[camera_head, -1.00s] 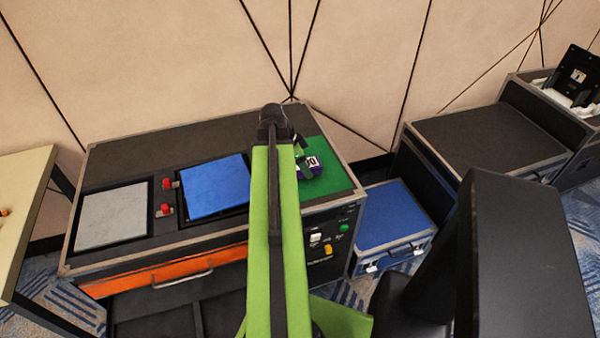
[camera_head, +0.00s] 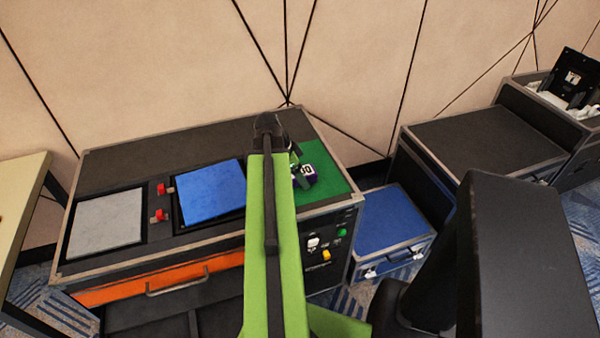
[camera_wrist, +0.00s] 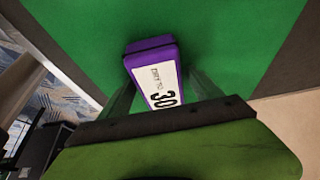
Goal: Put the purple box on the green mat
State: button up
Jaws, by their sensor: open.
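The purple box (camera_head: 308,176) with a white label reading 30 sits on the green mat (camera_head: 331,178) at the right end of the dark case top. In the wrist view the purple box (camera_wrist: 153,72) rests on the green mat (camera_wrist: 225,45), with its near end between my fingers. My gripper (camera_wrist: 158,92) is open, with one finger on each side of the box and apart from it as far as I can tell. In the head view my gripper (camera_head: 296,172) is partly hidden behind my green arm.
A blue pad (camera_head: 211,188) and a grey pad (camera_head: 108,223) lie left on the same case, with red knobs (camera_head: 159,215) between them. A blue case (camera_head: 393,225) stands on the floor to the right. A wall (camera_head: 180,60) rises behind.

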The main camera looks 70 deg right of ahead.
jog(key=shift+r+p, duration=0.3)
jog(key=p+v, duration=1)
jog(key=v, duration=0.1)
jog(key=shift+r+p, duration=0.35)
jog(key=shift+p, duration=0.05)
jog(key=shift+w+a, duration=0.15)
